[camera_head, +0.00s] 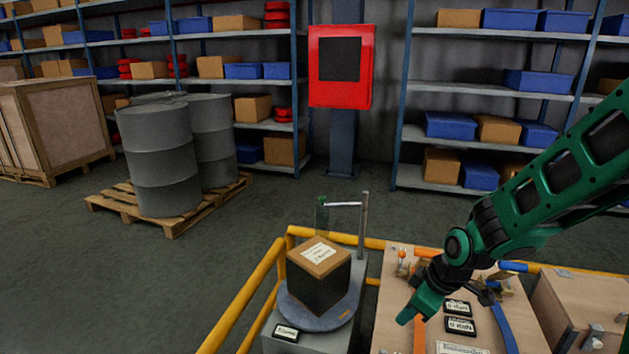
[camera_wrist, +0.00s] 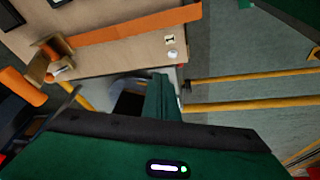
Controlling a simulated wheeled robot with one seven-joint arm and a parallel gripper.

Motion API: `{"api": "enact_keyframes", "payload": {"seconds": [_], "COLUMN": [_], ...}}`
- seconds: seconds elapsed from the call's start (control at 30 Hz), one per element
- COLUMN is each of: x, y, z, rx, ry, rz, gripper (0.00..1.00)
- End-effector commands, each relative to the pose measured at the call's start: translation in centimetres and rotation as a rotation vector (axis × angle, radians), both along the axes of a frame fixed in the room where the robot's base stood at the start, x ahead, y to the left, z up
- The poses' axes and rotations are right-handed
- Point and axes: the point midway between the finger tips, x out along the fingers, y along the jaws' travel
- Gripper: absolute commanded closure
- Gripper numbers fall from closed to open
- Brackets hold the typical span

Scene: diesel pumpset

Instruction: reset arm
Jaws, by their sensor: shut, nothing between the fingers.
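My green arm reaches in from the right in the head view. My gripper (camera_head: 412,311) is shut and empty, pointing down and left over the left part of the wooden bench top (camera_head: 391,268). An orange strip (camera_head: 419,335) lies on the bench just below it. In the wrist view my gripper (camera_wrist: 160,82) shows as a green finger pointing up past the bench edge, with nothing held. The bench top (camera_wrist: 120,62) and the orange strip (camera_wrist: 130,28) also show there.
A cardboard-topped box (camera_head: 320,265) sits on a round grey plate (camera_head: 300,313) left of the gripper, beside a metal post (camera_head: 364,225). Yellow rails (camera_head: 245,307) edge the area. Black labels (camera_head: 459,325) and a blue strip (camera_head: 503,325) lie on the bench. Drums (camera_head: 157,160) stand behind.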

Motion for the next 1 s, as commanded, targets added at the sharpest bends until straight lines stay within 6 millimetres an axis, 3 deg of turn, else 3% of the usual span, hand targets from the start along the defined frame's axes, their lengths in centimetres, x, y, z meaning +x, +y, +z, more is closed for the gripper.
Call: {"api": "enact_keyframes", "payload": {"seconds": [0.03,0.3,0.6,0.63,0.8,1.0], "x": [-0.2,-2.9,-6.9,-7.4,-13.4,-20.7], "y": [-0.8,-5.3,-8.9,-9.4,-15.8,-19.6], "z": [1.7,8.8,14.6,14.9,13.4,12.8], "rx": [-0.004,0.007,0.074,0.081,0.022,0.005], "ry": [-0.006,0.001,-0.011,-0.008,0.147,0.323], "rz": [-0.068,-0.478,-0.875,-0.913,-1.136,-1.357], "gripper": [1.00,1.00,1.00,1.00,1.00,1.00]}}
